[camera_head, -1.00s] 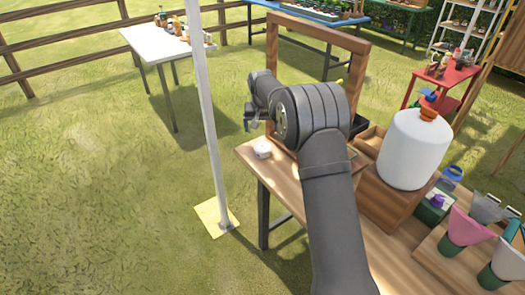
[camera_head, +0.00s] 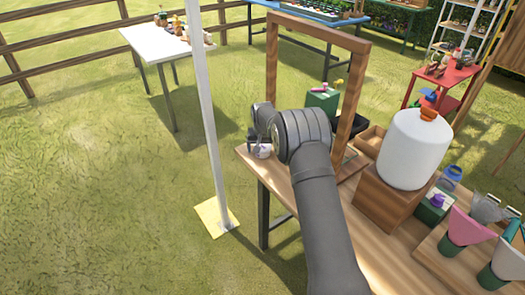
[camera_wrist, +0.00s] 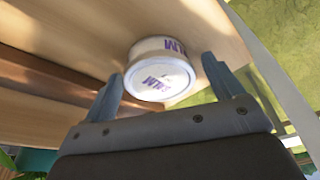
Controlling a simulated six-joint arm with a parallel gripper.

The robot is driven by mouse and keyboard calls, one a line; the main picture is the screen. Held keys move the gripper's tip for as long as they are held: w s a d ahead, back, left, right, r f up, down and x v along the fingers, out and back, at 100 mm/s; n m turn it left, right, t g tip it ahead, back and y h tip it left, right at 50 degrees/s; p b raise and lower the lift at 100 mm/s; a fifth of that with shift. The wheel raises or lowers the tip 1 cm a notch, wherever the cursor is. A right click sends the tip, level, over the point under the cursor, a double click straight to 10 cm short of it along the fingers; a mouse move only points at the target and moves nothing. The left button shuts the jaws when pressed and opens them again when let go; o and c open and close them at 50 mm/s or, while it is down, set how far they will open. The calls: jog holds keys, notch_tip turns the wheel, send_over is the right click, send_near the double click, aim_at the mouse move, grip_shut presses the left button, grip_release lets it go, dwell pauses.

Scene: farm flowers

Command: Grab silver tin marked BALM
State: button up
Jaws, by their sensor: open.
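The tin (camera_wrist: 158,77) is round and pale silver-white, with purple lettering on its lid and side that reads as BALM. In the wrist view it lies between the two fingers of my open gripper (camera_wrist: 162,85), with a gap on each side of it. In the head view the tin (camera_head: 263,151) is a small pale shape at the table's left corner, partly hidden by my gripper (camera_head: 258,145), which is low over it.
The wooden table (camera_head: 285,187) carries a wooden frame (camera_head: 348,128) just right of the tin. A white jug (camera_head: 414,148) stands on a wooden block (camera_head: 389,197) farther right. A white pole (camera_head: 207,120) rises left of the table. Open grass lies beyond the table's left edge.

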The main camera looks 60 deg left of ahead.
jog(key=c, duration=1)
